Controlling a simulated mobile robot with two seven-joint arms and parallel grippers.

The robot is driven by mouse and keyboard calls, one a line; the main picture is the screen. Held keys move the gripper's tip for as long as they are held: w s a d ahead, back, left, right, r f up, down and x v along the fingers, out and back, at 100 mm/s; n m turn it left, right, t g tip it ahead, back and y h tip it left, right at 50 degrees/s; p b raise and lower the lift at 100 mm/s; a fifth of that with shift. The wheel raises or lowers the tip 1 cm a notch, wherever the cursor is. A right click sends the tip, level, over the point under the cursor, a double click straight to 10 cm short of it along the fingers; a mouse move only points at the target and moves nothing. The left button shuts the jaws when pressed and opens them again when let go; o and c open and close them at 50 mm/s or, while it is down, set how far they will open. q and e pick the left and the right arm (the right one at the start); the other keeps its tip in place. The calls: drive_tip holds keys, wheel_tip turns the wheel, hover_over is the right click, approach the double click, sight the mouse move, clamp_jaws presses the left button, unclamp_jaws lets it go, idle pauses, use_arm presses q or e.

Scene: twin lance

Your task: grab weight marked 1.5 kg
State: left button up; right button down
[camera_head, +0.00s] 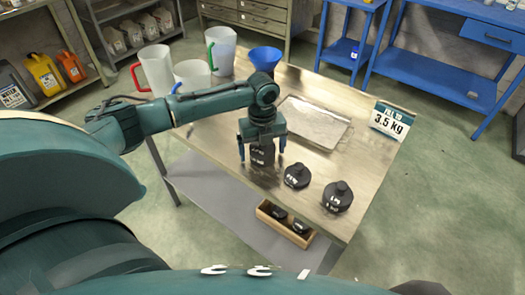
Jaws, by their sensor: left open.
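The markings are too small to read, so I cannot tell which weight is 1.5 kg. My right gripper is not in view.
A metal tray (313,122) lies behind the weights. A sign reading 3.5 kg (391,121) stands at the right edge. Clear jugs (156,70) and a blue funnel (265,58) stand at the back. The table's right front has bare room.

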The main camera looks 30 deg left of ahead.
use_arm(q)
drive_tip(key=shift+c, duration=0.2)
clamp_jaws()
drive_tip(key=shift+w+r, duration=0.15)
drive_tip(key=shift+r, duration=0.05)
idle(0.9)
